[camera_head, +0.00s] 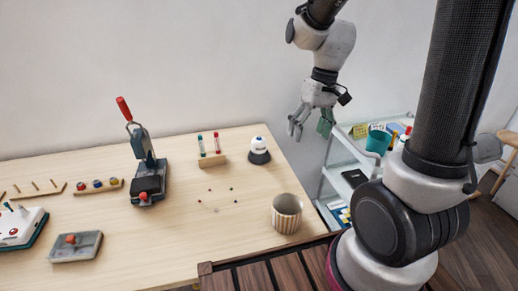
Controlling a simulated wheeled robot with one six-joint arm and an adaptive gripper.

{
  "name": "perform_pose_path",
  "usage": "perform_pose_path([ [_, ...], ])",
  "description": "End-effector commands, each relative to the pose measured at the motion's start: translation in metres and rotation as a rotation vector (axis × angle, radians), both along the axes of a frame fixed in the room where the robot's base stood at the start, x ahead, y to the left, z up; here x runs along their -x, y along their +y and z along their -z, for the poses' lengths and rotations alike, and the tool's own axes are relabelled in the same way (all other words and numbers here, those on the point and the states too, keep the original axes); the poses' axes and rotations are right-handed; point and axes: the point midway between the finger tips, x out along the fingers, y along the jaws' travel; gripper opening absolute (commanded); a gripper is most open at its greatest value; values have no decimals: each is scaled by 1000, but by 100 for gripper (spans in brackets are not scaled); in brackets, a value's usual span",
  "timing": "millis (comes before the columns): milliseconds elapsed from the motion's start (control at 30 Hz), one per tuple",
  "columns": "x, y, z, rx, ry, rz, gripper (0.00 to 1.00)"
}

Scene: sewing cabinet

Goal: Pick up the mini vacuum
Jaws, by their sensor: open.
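The small device with a white dome top and dark base, which looks like the mini vacuum (259,151), stands upright on the wooden table near its back right corner. My gripper (309,127) hangs above and to the right of it in the picture, apart from it. Its fingers are spread and point down, with nothing seen held between them. A small green patch shows at the right finger; I cannot tell whether it is part of the finger or something behind it.
A rack with red and teal tubes (211,158) stands just left of the vacuum. A striped cup (286,213) is in front, with several small pins lying on the table nearby. A lever press (147,172) stands further left. A shelf cart (347,160) stands right of the table.

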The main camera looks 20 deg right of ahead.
Motion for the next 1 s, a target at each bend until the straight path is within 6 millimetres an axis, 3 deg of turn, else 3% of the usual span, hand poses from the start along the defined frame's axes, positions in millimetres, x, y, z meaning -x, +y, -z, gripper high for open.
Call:
perform_pose_path([
  [100,-42,21,43,-53,0,-88,76],
  [333,-121,54,111,-123,-131,-294,76],
  [400,-148,61,118,-125,-214,-369,76],
  [500,-179,65,107,-107,-339,-472,76],
  [733,-195,65,105,-57,-443,-654,76],
  [1000,-201,73,133,-56,-444,-675,76],
])
